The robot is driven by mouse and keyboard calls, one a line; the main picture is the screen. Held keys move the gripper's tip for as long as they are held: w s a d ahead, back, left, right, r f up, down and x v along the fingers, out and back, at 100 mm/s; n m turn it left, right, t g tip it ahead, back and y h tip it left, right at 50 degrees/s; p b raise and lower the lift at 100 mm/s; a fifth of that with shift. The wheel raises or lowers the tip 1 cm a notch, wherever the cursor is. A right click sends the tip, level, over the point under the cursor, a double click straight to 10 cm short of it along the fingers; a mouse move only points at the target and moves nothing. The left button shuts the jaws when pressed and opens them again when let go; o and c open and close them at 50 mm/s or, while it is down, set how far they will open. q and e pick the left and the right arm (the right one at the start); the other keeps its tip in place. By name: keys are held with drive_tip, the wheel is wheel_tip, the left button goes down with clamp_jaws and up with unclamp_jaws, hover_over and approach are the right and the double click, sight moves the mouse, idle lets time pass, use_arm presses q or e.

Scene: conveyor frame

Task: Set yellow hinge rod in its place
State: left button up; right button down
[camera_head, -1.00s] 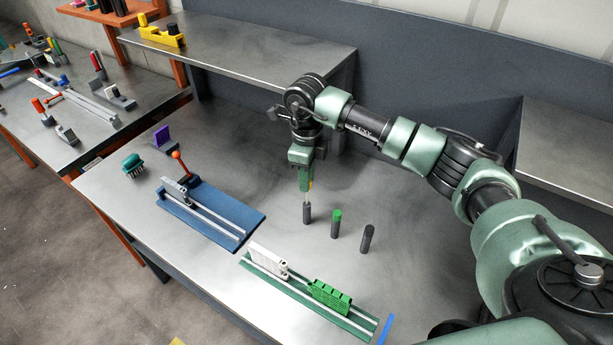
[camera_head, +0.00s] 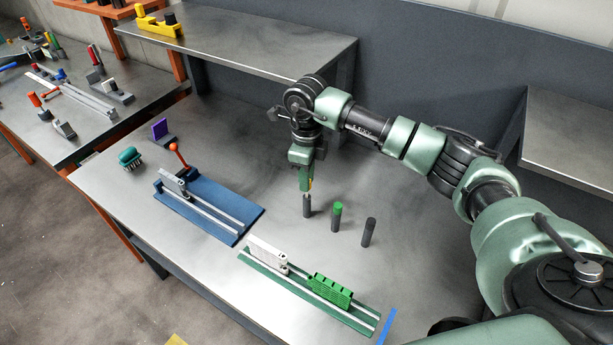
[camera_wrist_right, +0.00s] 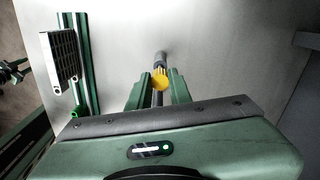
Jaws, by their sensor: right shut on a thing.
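The yellow hinge rod has a yellow head (camera_wrist_right: 160,82) and a thin grey shaft. My right gripper (camera_wrist_right: 159,90) is shut on it, with the head between the fingertips. In the head view my right gripper (camera_head: 306,186) points down, just above a dark grey post (camera_head: 307,208). In the wrist view the shaft lines up with that post (camera_wrist_right: 160,59). I cannot tell whether the rod's end is inside it. A green-topped post (camera_head: 336,217) and a dark post (camera_head: 369,232) stand to its right. My left gripper is not in view.
A green rail base (camera_head: 257,263) with a white block (camera_head: 267,254) and a green block (camera_head: 331,290) lies in front. A blue fixture (camera_head: 245,212) stands to the left. A raised shelf (camera_head: 270,48) is behind. The bench right of the posts is clear.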

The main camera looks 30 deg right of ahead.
drive_tip(key=shift+f+b, duration=1.35)
drive_tip(key=shift+f, duration=0.5)
drive_tip(key=c, duration=1.2)
unclamp_jaws()
drive_tip(key=shift+r, duration=0.1)
wheel_tip(320, 180, up, 8)
drive_tip(key=shift+f+b, duration=0.25)
drive_tip(key=shift+b, duration=0.65)
